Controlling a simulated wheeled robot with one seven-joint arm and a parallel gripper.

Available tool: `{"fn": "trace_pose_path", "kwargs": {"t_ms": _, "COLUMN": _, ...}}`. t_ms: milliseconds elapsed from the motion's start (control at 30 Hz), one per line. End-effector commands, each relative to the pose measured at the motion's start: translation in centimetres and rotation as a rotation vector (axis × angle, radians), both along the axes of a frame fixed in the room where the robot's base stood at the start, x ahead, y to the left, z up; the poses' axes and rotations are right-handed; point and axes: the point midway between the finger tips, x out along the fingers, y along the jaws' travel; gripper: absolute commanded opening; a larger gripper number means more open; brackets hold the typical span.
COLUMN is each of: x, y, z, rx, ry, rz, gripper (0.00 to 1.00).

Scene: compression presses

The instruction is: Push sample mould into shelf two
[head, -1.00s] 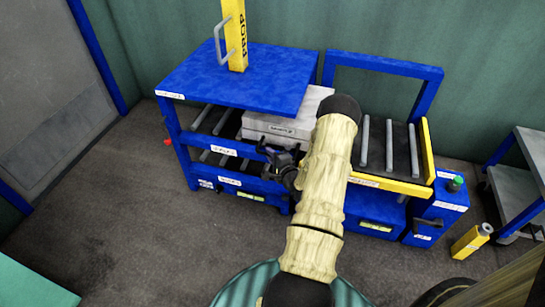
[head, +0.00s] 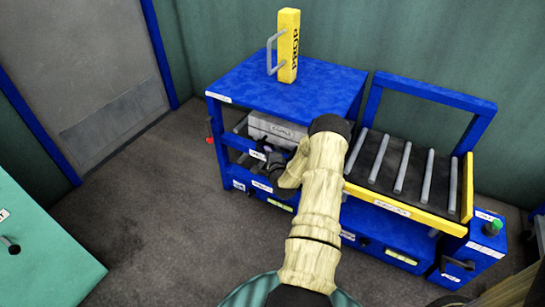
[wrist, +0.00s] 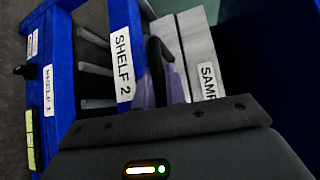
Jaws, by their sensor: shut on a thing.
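The sample mould (head: 277,130) is a grey block with a white label. It sits at the upper shelf level, largely under the blue top of the rack (head: 290,85). My arm hides its right end. In the wrist view its label (wrist: 208,83) faces me, beside the SHELF 2 label (wrist: 123,65) on a blue bar. My gripper (head: 272,165) is at the rack's front, beside that bar. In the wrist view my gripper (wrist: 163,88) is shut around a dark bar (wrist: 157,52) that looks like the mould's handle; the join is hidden.
A roller table (head: 405,170) with a yellow edge stands to the right, with a blue frame behind it. A yellow prop (head: 289,45) stands on the rack top. A lower shelf (wrist: 47,92) lies below. Floor (head: 140,190) is clear at left. A green surface (head: 45,240) is front left.

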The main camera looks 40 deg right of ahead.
Motion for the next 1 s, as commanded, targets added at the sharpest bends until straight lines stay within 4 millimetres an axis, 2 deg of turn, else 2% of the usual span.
{"fn": "trace_pose_path", "kwargs": {"t_ms": 33, "x": 0.65, "y": 0.71, "z": -0.14, "rx": 0.004, "ry": 0.001, "rz": 0.012, "gripper": 0.00}}
{"fn": "trace_pose_path", "kwargs": {"t_ms": 167, "x": 1.22, "y": 0.94, "z": -0.12, "rx": 0.005, "ry": 0.001, "rz": 0.010, "gripper": 0.00}}
{"fn": "trace_pose_path", "kwargs": {"t_ms": 567, "x": 1.37, "y": 1.06, "z": -0.15, "rx": 0.006, "ry": 0.003, "rz": 0.008, "gripper": 0.00}}
{"fn": "trace_pose_path", "kwargs": {"t_ms": 600, "x": 1.37, "y": 1.05, "z": -0.16, "rx": 0.006, "ry": 0.003, "rz": 0.008, "gripper": 0.17}}
{"fn": "trace_pose_path", "kwargs": {"t_ms": 633, "x": 1.37, "y": 1.04, "z": -0.15, "rx": 0.006, "ry": 0.003, "rz": 0.008, "gripper": 0.22}}
{"fn": "trace_pose_path", "kwargs": {"t_ms": 1000, "x": 0.95, "y": 0.85, "z": 0.07, "rx": 0.002, "ry": 0.002, "rz": 0.003, "gripper": 0.22}}
